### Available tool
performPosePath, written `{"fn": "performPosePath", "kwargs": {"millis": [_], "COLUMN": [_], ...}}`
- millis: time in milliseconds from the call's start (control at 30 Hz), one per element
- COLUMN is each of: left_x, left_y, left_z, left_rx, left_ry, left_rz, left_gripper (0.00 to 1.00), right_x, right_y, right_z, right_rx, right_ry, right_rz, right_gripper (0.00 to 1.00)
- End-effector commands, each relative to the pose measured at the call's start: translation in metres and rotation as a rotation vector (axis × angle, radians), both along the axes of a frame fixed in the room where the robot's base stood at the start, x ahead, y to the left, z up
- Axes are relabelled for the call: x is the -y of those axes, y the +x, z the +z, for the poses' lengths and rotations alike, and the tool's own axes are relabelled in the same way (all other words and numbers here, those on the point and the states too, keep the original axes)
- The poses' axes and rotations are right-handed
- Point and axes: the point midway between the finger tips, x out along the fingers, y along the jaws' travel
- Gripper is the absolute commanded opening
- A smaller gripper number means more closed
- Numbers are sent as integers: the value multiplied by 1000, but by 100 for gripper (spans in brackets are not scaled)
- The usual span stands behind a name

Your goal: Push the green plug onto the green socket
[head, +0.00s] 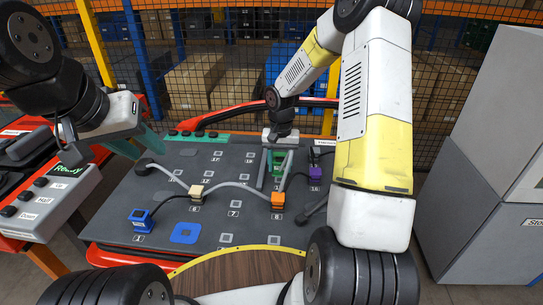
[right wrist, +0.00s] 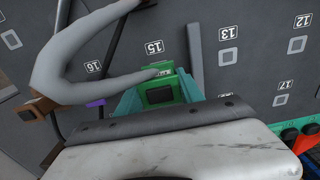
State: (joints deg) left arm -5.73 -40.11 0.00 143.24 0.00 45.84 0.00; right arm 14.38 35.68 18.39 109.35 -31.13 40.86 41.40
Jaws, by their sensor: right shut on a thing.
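The green plug (head: 278,157) is between the fingers of my right gripper (head: 279,165), over the back middle of the dark board. In the right wrist view the plug (right wrist: 188,88) is a green block with a black square face, and my right gripper (right wrist: 163,98) is shut on it. A grey cable end lies close to the plug. No green socket can be made out; whether it is under the plug is hidden. My left gripper (head: 138,146), with teal fingers apart, is empty above the board's left edge.
The board holds an orange plug (head: 278,200), a purple plug (head: 316,173), a beige plug (head: 196,191) and a blue plug (head: 142,215), with grey cables across. A blue square (head: 185,233) lies at the front left. A grey cabinet (head: 490,150) stands right.

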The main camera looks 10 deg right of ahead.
Motion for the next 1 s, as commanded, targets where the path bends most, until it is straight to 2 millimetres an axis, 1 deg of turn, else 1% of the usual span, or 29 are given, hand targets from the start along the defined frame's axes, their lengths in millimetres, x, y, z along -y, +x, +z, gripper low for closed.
{"fn": "performPosePath", "kwargs": {"millis": [100,600,1000], "left_x": [0,0,0], "left_y": [0,0,0], "left_z": [0,0,0], "left_rx": [0,0,0], "left_ry": [0,0,0], "left_rz": [0,0,0], "left_gripper": [36,36,36], "right_x": [0,0,0], "right_y": [1,1,2], "right_z": [9,43,45], "right_rx": [3,2,1], "right_ry": [-2,-1,0], "right_rz": [1,0,0], "right_gripper": [0,0,0]}}
